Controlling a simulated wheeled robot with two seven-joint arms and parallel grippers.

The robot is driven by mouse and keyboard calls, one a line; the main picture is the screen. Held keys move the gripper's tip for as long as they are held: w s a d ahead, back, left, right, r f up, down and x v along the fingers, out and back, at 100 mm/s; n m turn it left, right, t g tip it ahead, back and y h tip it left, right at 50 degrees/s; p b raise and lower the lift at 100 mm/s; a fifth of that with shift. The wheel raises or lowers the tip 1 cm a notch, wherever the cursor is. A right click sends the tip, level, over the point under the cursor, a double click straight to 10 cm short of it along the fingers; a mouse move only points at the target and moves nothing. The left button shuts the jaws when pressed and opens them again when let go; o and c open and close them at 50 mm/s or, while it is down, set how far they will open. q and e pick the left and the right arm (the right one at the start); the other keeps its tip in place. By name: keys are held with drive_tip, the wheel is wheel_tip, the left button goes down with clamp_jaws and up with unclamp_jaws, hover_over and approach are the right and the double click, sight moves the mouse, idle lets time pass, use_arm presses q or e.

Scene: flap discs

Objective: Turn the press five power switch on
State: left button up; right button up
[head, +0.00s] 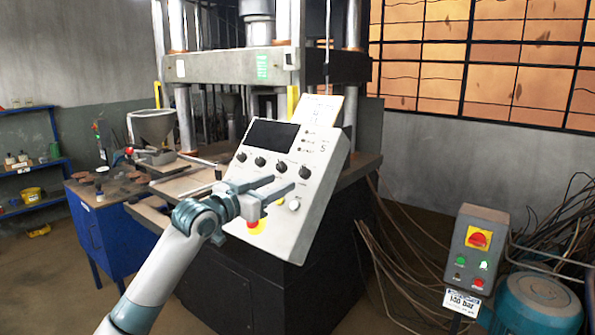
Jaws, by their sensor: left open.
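The press (225,66) stands at the centre back, with a tilted light-grey control panel (325,160) on its front corner. The panel carries a dark screen (271,135), a row of black knobs, small marks with a "5" at the upper right, and a pale round knob (294,204) low down. I cannot tell for sure which control is the power switch. My left gripper (283,183) is open and empty in front of the panel, its fingers pointing right, just below the knob row. It partly hides the lower panel, including a red button on yellow (254,225). My right gripper is out of view.
A grey box (474,250) with a red-and-yellow rotary switch (479,238) and small buttons stands at the right, by a blue motor (537,304) and loose cables. A blue cabinet (104,233) is at the left.

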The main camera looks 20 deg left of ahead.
sight(300, 173)
use_arm(q)
drive_tip(key=p+x, duration=0.2)
drive_tip(key=x, duration=0.6)
drive_tip(key=shift+w+d+f+p, duration=0.1)
drive_tip(key=shift+w+d+p, duration=0.15)
drive_tip(key=shift+w, duration=0.35)
drive_tip(key=c, duration=1)
